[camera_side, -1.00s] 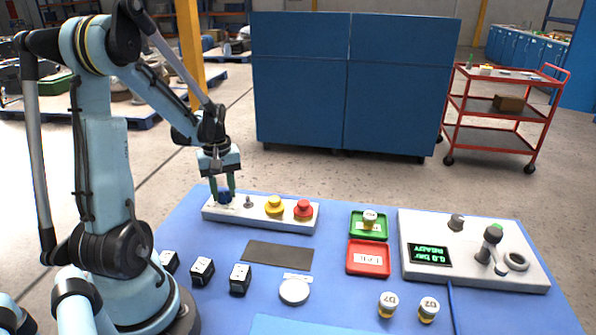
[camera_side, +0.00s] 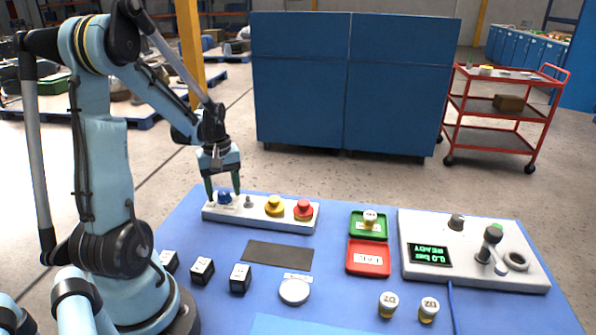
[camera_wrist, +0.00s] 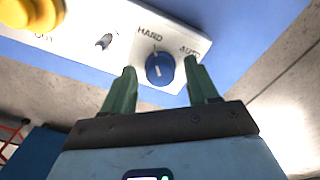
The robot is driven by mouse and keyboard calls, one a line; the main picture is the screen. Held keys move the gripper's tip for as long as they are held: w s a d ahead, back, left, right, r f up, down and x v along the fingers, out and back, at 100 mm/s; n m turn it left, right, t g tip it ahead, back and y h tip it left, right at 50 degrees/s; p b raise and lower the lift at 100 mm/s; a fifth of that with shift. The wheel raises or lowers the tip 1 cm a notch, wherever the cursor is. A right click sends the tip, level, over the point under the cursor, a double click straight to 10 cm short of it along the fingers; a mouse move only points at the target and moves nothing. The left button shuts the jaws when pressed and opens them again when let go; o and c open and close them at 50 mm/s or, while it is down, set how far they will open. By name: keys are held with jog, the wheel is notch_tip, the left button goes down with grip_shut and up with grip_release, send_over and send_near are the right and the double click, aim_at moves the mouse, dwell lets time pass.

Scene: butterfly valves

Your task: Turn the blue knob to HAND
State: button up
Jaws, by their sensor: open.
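The blue knob (camera_side: 225,197) sits at the left end of the pale control box (camera_side: 262,218). In the wrist view, the knob (camera_wrist: 160,68) lies between the HAND label (camera_wrist: 150,33) and the AUTO label (camera_wrist: 190,51) along its upper side. A pale mark on the knob appears to point up toward HAND; its exact angle is hard to tell. My gripper (camera_side: 223,190) is open over the knob, with one green finger on each side. The wrist view also shows my gripper (camera_wrist: 160,72) with gaps between fingers and knob.
A small toggle switch (camera_side: 249,202), a yellow button (camera_side: 275,206) and a red button (camera_side: 304,209) stand to the right on the same box. A dark mat (camera_side: 277,255) lies in front.

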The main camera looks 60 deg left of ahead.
aim_at(224, 193)
notch_tip(224, 193, up, 12)
dwell(0.6)
jog(key=w+d+f+m+t, duration=0.1)
jog(key=w+d+m+t, duration=0.1)
jog(key=d+m, duration=0.6)
jog(key=w+d+f+m+t, duration=0.1)
jog(key=w+d+m+t, duration=0.2)
jog(key=d, duration=1.4)
jog(key=m+t, duration=0.2)
jog(key=m, duration=0.3)
jog(key=shift+d, duration=0.25)
